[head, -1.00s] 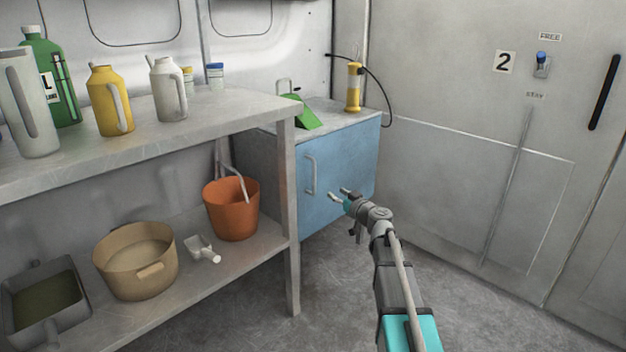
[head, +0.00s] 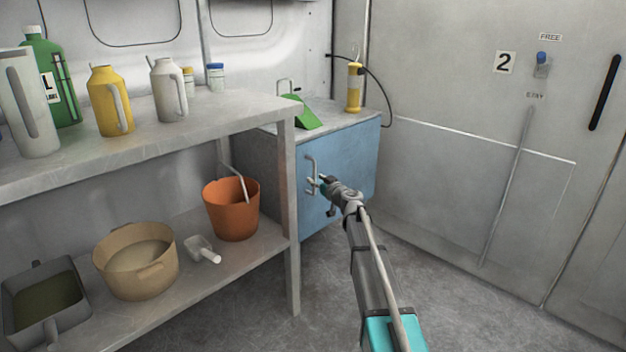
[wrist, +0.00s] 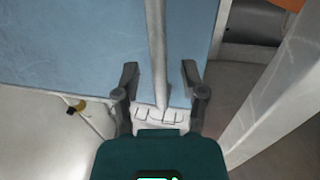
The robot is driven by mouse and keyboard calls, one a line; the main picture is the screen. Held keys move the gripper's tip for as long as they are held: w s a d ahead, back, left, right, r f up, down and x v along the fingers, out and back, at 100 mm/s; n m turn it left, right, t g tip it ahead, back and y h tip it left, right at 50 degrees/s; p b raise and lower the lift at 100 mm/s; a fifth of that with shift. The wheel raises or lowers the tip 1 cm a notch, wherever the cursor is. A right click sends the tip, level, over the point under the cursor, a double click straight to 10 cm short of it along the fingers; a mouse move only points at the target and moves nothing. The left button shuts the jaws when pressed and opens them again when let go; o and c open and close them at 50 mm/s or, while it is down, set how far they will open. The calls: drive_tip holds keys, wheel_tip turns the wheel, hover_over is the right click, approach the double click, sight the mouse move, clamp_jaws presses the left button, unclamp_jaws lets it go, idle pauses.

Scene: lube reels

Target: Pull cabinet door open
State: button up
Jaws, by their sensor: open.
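The blue cabinet door (head: 345,165) is shut on the cabinet front in the head view. Its upright grey bar handle (head: 311,172) is near the door's left edge. My gripper (head: 317,183) is open at the handle, overlapping its lower part in the head view. In the wrist view the handle bar (wrist: 156,50) runs down between the two spread fingers of my gripper (wrist: 160,75), with a gap on each side. The blue door (wrist: 75,45) lies beyond it. I cannot tell whether a finger touches the bar.
A metal shelf (head: 290,215) stands left of the cabinet, its leg close to the handle side. An orange bucket (head: 231,222) and a tan tub (head: 135,283) sit on its lower board. Floor is clear in front.

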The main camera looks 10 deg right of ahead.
drive_tip(key=shift+w+a, duration=0.3)
drive_tip(key=shift+w, duration=0.35)
